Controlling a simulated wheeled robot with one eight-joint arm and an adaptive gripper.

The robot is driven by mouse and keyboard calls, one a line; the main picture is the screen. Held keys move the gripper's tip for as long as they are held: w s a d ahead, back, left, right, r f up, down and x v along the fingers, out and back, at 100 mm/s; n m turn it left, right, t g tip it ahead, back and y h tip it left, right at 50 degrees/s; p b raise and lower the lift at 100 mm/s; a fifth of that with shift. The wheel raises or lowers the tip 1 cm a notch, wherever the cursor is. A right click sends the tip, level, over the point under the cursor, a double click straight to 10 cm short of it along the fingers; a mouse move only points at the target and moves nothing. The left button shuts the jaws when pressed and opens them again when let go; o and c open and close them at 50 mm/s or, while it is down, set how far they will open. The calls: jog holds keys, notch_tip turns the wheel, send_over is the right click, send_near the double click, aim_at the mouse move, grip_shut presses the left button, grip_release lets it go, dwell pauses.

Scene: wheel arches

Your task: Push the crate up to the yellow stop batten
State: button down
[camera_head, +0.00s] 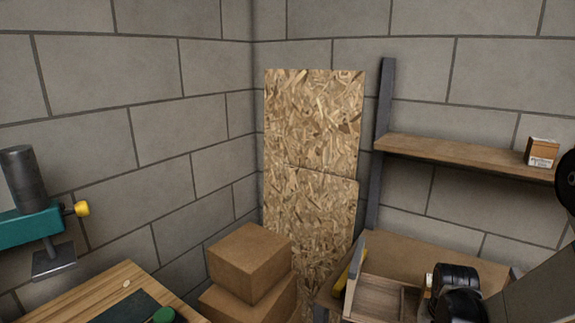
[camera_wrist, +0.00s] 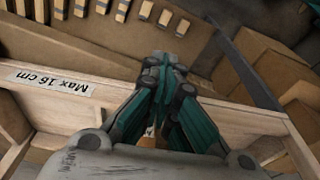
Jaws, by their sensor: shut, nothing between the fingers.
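The crate (camera_head: 378,299) is a pale wooden box with compartments on the brown bench at the bottom right of the head view. The yellow stop batten (camera_head: 357,262) shows just left of the crate's left wall; I cannot tell whether they touch. In the wrist view, a long crate wall (camera_wrist: 225,116) with a "Max 16 cm" label crosses the picture. My gripper (camera_wrist: 164,62) is shut and empty, its teal and grey fingers reaching across that wall. Contact with the wall is unclear. In the head view my arm covers part of the right side, and the fingertips are not visible.
Stacked cardboard boxes (camera_head: 250,263) stand left of the bench. A shelf (camera_head: 450,155) with a small box (camera_head: 541,152) is above it. Several small blocks (camera_wrist: 145,10) lie beyond the crate wall. A teal press (camera_head: 30,220) stands at the far left.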

jog(key=shift+w+d, duration=0.4)
jog(key=shift+w, duration=0.55)
jog(key=shift+w+d, duration=0.4)
jog(key=shift+w, duration=0.6)
jog(key=shift+w+d, duration=0.4)
jog(key=shift+w, duration=0.55)
jog(key=shift+s+a+r+p, duration=0.3)
jog(key=shift+s+r, duration=0.2)
jog(key=shift+s, duration=0.3)
jog(key=shift+s+a+r+p, duration=0.3)
jog(key=shift+s+r, duration=0.2)
jog(key=shift+s, duration=0.25)
jog(key=shift+s+a+r+p, duration=0.2)
jog(key=shift+s+a+r, duration=0.25)
jog(key=shift+s, duration=0.35)
